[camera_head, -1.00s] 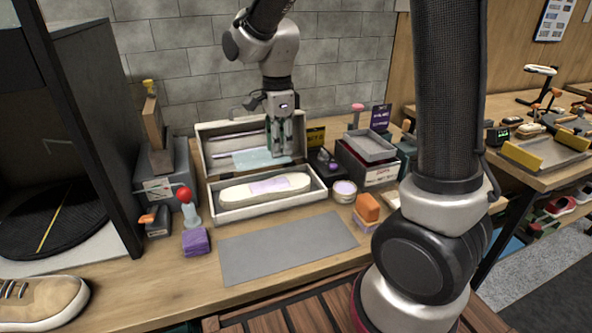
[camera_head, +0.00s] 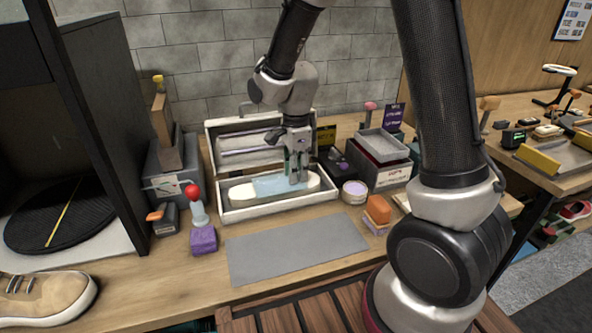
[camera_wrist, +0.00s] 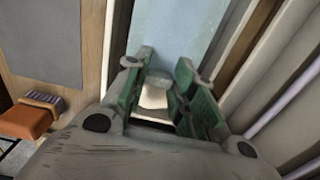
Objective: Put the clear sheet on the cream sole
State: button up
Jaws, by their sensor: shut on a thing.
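The cream sole (camera_head: 243,192) lies lengthwise in the open white box (camera_head: 268,211). Its two ends show, and its middle is covered from view by the clear sheet (camera_head: 270,185), which looks pale blue. My gripper (camera_head: 297,180) is shut on the right end of the sheet, low over the sole. I cannot tell whether the sheet touches the sole. In the wrist view the sheet (camera_wrist: 194,35) stretches away past the fingers of my gripper (camera_wrist: 165,62), and an end of the cream sole (camera_wrist: 153,97) shows between them.
The box lid stands open behind. A purple block (camera_head: 203,239), a red-topped bottle (camera_head: 197,209) and a round tin (camera_head: 354,193) stand close to the box. A grey mat (camera_head: 297,249) in front is bare. A stacked tray (camera_head: 384,146) is at right.

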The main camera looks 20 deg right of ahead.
jog(key=o, duration=1)
jog(key=shift+f, duration=0.1)
notch_tip(320, 180, up, 12)
jog(key=f, duration=0.1)
jog(key=s+d+r+n+t, duration=0.1)
jog(key=s+d+r+n, duration=0.2)
jog(key=s+d+n, duration=0.2)
jog(key=s+d+r+n+t, duration=0.1)
jog(key=s+d+r+n, duration=0.2)
jog(key=s+d+n, duration=0.2)
jog(key=s+d+r+n+t, duration=0.2)
jog(key=s+d+n, duration=0.3)
jog(key=s+n, duration=0.3)
jog(key=shift+s+r, duration=0.45)
jog(key=shift+s, duration=0.3)
jog(key=shift+s+r, duration=0.4)
jog(key=shift+s, duration=0.35)
